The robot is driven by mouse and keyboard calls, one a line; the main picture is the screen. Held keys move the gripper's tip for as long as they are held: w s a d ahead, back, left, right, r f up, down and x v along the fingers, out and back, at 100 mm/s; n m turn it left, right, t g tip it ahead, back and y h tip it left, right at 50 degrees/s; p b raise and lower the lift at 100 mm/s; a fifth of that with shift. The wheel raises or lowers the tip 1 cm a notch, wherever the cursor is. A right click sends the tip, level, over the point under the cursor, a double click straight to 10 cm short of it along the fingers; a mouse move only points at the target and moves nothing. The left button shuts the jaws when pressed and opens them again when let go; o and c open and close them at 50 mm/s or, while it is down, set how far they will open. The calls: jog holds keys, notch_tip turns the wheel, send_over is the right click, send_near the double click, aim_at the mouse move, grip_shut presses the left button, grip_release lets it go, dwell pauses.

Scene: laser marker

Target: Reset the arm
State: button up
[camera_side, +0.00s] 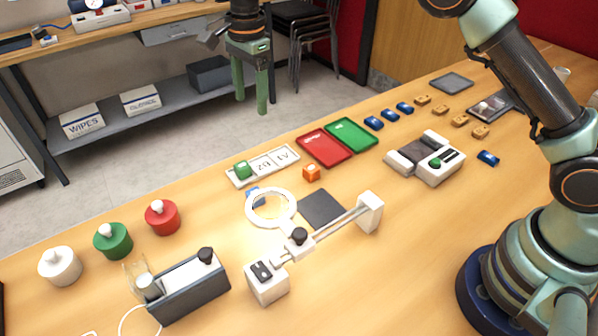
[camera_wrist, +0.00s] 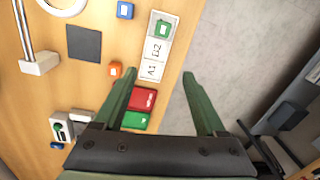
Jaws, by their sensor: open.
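My gripper (camera_side: 252,97) hangs in the upper middle of the side view, fingers pointing down. It is raised well above the table's far edge. In the wrist view my gripper (camera_wrist: 163,82) has its two green fingers spread apart, with nothing between them but table edge and floor below. My arm rises from the right side of the table. A green cube (camera_side: 243,170) sits on the left end of a white labelled strip (camera_side: 278,161). An orange cube (camera_side: 311,173) stands on the table in front of the strip.
A red tray (camera_side: 324,147) and a green tray (camera_side: 351,134) lie beside the strip. A ring lamp (camera_side: 249,213), a dark square pad (camera_side: 321,209) and a white device (camera_side: 438,168) stand nearby. Several blue and tan pieces lie farther right. Lidded pots (camera_side: 162,217) are at left.

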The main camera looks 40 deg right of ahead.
jog(key=s+d+r+n+t, duration=0.3)
jog(key=s+d+r+n, duration=0.5)
jog(key=s+d+r, duration=0.25)
jog(key=s+d+f+n+t, duration=0.1)
jog(key=s+d+n, duration=0.2)
jog(key=s, duration=0.4)
jog(key=s+d+f+n+t, duration=0.1)
jog(key=s+d+f+n, duration=0.1)
jog(key=s+d+n, duration=0.2)
jog(key=s+n, duration=0.1)
jog(key=s, duration=0.2)
jog(key=shift+d+f, duration=0.15)
jog(key=shift+d, duration=0.1)
